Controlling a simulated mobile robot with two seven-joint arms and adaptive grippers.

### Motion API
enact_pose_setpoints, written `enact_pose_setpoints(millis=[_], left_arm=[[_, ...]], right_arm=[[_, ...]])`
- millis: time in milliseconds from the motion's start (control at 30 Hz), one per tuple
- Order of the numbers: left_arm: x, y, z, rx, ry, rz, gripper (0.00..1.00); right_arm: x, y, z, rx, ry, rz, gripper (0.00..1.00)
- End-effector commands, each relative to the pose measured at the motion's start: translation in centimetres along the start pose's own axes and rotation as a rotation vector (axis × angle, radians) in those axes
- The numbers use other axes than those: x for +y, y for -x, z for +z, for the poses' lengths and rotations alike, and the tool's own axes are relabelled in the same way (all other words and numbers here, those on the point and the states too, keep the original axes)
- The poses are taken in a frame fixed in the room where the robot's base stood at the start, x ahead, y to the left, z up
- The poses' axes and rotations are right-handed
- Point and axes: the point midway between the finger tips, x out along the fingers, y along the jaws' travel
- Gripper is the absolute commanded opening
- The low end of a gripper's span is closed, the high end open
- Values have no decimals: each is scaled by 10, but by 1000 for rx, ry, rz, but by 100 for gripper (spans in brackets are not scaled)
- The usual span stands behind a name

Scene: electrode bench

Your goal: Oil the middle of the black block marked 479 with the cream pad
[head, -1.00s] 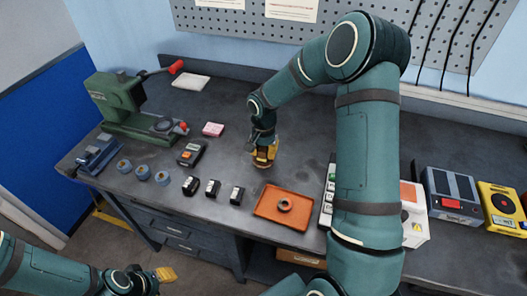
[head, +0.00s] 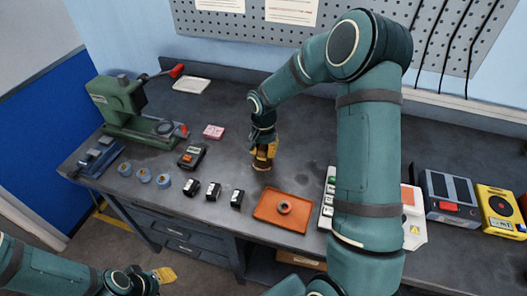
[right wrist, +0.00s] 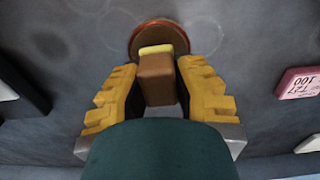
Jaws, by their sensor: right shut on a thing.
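My right gripper (head: 264,157) points down over the bench, its yellow fingers shut on a brown block-shaped holder (right wrist: 157,82). A cream-yellow strip (right wrist: 157,49), seemingly the cream pad, shows along the holder's end in the right wrist view. A round brown dish (right wrist: 150,26) with a reddish rim lies right by that end; whether they touch is unclear. Three small black blocks, the left one (head: 191,187), the middle one (head: 213,191) and the right one (head: 237,199), stand in a row nearer the front edge. Their markings are too small to read. My left gripper (head: 165,274) is low at the left, away from the bench.
An orange tray (head: 262,213) with a dark ring (head: 284,207) lies right of the blocks. Left are a dark handheld device (head: 192,156), a pink block (head: 213,132), several blue round pieces (head: 144,175) and a green machine (head: 118,102). Bench between blocks and right gripper is clear.

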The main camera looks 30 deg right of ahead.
Motion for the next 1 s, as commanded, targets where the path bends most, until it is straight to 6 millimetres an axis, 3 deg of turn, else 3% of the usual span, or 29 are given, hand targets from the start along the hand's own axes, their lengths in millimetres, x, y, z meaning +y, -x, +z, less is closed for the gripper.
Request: enact_pose_setpoints(millis=[600, 1000], left_arm=[[10, 26, -3, 0, 0, 0, 41], [10, 26, -3, 0, 0, 0, 41]], right_arm=[[0, 47, 0, 2, 0, 0, 0], [0, 49, 0, 1, 0, 0, 0]])
